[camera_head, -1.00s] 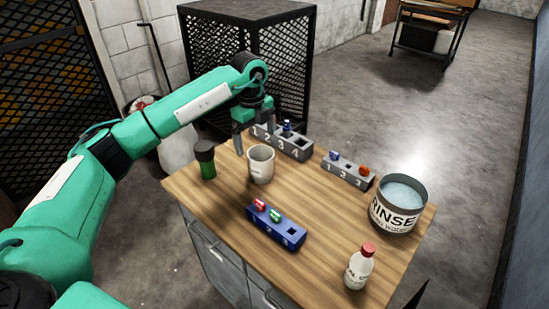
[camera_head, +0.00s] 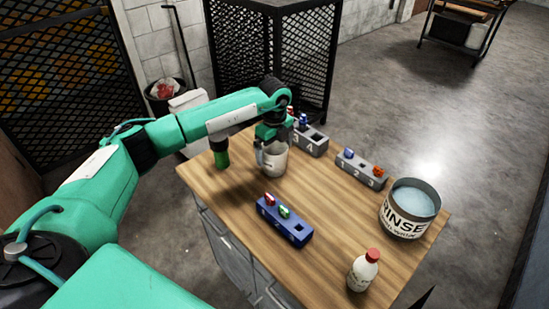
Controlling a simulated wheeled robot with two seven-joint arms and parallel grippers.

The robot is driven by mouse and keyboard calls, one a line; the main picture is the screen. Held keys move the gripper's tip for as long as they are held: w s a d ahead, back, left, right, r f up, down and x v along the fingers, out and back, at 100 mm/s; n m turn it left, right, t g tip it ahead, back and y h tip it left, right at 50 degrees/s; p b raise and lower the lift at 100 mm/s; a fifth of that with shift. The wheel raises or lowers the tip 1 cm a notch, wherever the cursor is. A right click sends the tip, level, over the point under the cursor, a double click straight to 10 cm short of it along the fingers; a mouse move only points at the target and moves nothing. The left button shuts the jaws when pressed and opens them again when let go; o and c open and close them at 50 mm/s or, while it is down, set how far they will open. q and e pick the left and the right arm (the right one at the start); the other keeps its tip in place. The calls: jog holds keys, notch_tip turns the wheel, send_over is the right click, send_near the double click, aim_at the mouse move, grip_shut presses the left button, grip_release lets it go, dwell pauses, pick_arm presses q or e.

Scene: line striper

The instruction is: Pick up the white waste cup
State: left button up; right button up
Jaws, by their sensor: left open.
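The white waste cup (camera_head: 273,162) stands upright on the wooden table, toward its back left. My left gripper (camera_head: 266,150) is at the cup, with its fingers pointing down at the rim. One finger shows in front of the cup's left side; the other is hidden, so I cannot tell whether it is inside or behind the cup. The gripper is open. The far upper part of the cup is hidden by the gripper. My right gripper is not in view.
A green bottle with a dark cap (camera_head: 219,153) stands close left of the cup. A blue block (camera_head: 285,222) with coloured pieces is in front. Grey numbered holders (camera_head: 314,144) (camera_head: 361,172) are behind. A rinse tub (camera_head: 410,208) and red-capped bottle (camera_head: 363,271) stand right.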

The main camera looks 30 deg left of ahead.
pick_arm(q)
notch_tip(320, 180, down, 2)
jog(key=shift+f+p, duration=0.25)
jog(key=shift+p, duration=0.05)
jog(key=shift+f, duration=0.5)
jog(key=c, duration=1.1)
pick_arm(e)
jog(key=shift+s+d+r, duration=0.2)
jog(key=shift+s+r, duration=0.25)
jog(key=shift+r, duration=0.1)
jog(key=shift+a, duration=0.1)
